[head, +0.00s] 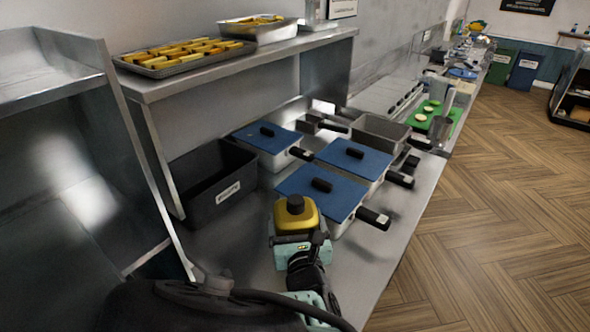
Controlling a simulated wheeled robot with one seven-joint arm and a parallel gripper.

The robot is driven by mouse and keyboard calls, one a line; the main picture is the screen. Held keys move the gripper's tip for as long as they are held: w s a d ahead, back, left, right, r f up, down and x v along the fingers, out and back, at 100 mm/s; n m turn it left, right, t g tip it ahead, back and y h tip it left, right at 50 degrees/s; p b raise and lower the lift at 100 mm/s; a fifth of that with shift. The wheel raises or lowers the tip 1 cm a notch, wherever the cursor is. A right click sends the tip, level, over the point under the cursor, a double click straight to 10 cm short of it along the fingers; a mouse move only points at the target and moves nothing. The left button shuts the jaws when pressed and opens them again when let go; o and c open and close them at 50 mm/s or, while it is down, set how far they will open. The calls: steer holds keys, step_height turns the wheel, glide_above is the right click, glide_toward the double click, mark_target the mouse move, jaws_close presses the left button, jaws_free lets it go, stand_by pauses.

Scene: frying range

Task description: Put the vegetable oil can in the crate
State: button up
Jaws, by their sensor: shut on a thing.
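The vegetable oil can appears to be the yellow container with a dark cap (298,212) near the bottom middle of the head view. My gripper (298,236) is shut on it from the near side and holds it above the steel counter. The can looks roughly upright, and its lower part is hidden by my gripper. The crate (212,196) is a dark grey open box with a white label, on the counter left of and beyond the can. The part of the crate's inside that shows looks empty.
Several pans with blue lids (320,192) stand close right of the can and crate, handles pointing right. A steel shelf (240,62) with trays of food overhangs the back of the counter (345,270). A wall-side steel panel (140,150) rises at left.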

steer(key=shift+f+p, duration=0.4)
steer(key=shift+f, duration=1.85)
steer(key=shift+f, duration=0.1)
